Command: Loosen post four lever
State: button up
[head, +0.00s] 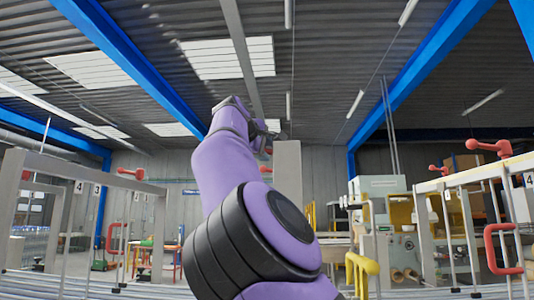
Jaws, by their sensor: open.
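My purple arm rises through the middle of the head view and bends away at the top. My gripper (271,126) shows only as a small grey part beyond the bend, mostly hidden by the arm; it is open, with nothing visible in it. Red levers sit on the rails: a large one (490,148) at the right, near a number 4 plate (530,180), and one (130,173) on the left frame. Another number 4 plate (79,187) is at the left. A red lever (267,150) shows just below my gripper, partly hidden; I cannot tell whether they touch.
A grey upright post (287,185) stands just right of my arm. A beige machine (382,190) stands behind.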

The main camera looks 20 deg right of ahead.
jog(key=shift+x, duration=1)
grip_shut()
